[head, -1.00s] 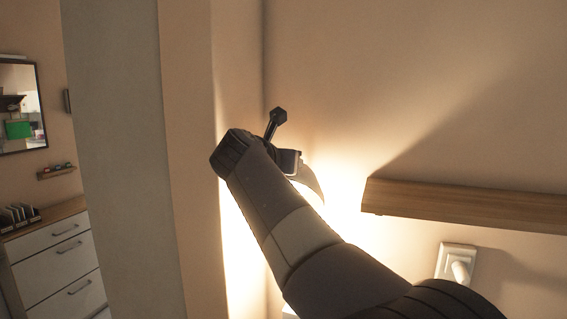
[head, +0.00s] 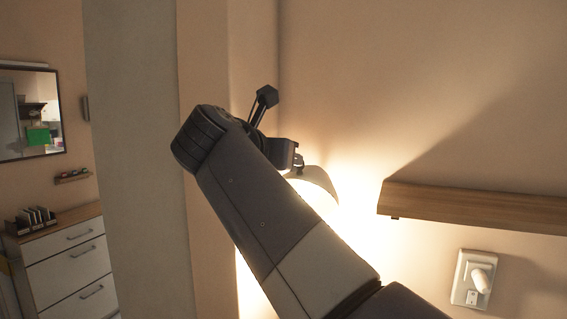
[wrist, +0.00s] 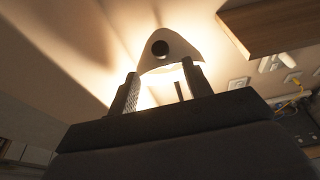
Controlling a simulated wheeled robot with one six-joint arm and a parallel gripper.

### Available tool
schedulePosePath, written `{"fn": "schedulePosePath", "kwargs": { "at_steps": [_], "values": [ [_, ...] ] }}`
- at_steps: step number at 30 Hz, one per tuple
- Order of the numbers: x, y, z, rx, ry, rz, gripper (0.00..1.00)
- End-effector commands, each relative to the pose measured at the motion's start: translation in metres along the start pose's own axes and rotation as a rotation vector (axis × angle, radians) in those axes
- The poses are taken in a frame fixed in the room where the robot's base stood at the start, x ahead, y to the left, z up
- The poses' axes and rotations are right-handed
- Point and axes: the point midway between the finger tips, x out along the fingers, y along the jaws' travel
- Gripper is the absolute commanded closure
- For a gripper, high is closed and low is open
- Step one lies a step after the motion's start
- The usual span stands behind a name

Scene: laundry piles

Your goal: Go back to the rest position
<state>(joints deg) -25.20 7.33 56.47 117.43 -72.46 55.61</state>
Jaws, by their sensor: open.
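My gripper (wrist: 160,92) shows in the wrist view with its two dark fingers apart and nothing between them. Beyond the fingertips a lit lamp with a pale shade (wrist: 168,50) glows against the wall. In the head view my raised arm fills the middle and hides most of the gripper. The lamp shade (head: 315,184) shows there just right of the arm's upper end. I cannot tell how far the gripper is from the lamp.
A wooden shelf (head: 480,205) juts from the wall at the right, with a white wall fitting (head: 474,278) below. A wall edge (head: 135,150) stands left of the arm. Beyond it are a white drawer cabinet (head: 65,260) and a mirror (head: 30,112).

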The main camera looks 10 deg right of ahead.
Motion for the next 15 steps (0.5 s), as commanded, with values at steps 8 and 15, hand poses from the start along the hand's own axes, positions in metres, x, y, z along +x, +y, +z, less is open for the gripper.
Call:
{"fn": "schedulePosePath", "kwargs": {
  "at_steps": [8,15],
  "values": [
    [0.0,0.0,0.0,0.0,0.0,0.0,0.53],
    [0.019,-0.001,0.002,-0.001,0.001,-0.004,0.53]
  ]
}}
